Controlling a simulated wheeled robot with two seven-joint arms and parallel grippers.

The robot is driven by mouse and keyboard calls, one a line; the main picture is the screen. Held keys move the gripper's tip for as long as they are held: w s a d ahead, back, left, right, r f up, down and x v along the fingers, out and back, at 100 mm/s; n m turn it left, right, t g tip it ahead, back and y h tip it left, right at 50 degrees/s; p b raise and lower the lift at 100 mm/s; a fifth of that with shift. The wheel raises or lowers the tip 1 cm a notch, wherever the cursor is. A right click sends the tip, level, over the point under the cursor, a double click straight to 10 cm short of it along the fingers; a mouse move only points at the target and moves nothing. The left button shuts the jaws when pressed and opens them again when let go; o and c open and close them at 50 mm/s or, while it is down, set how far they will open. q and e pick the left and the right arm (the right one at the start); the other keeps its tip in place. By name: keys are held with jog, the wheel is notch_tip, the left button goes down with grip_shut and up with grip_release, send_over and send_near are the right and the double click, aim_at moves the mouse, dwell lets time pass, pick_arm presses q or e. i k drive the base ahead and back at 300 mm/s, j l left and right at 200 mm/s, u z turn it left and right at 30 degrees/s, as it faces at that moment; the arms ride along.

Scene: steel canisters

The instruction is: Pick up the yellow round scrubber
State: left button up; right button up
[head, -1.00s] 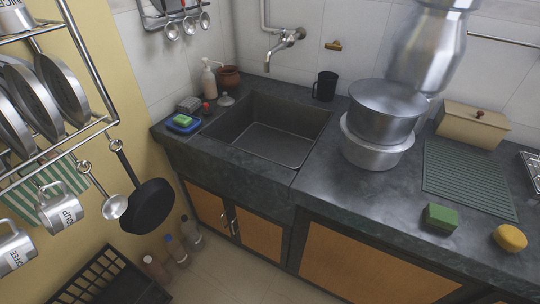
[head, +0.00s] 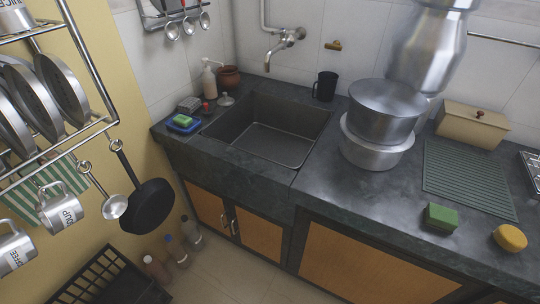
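The yellow round scrubber (head: 510,238) lies on the dark stone counter (head: 330,205) at the lower right of the head view, near the counter's front edge. It is a short round pad, fully visible, with nothing on it. Neither of my grippers shows in the head view, so I cannot see whether they are open or shut.
A green sponge block (head: 441,217) lies left of the scrubber. A ridged green mat (head: 468,178) lies behind them. Stacked steel pots (head: 378,155) stand beside the sink (head: 270,140). A beige box (head: 472,126) stands at the back. Bare counter lies left of the sponge.

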aim_at(510, 238)
jog(key=z, duration=1.95)
jog(key=u, duration=2.65)
jog(key=z, duration=2.2)
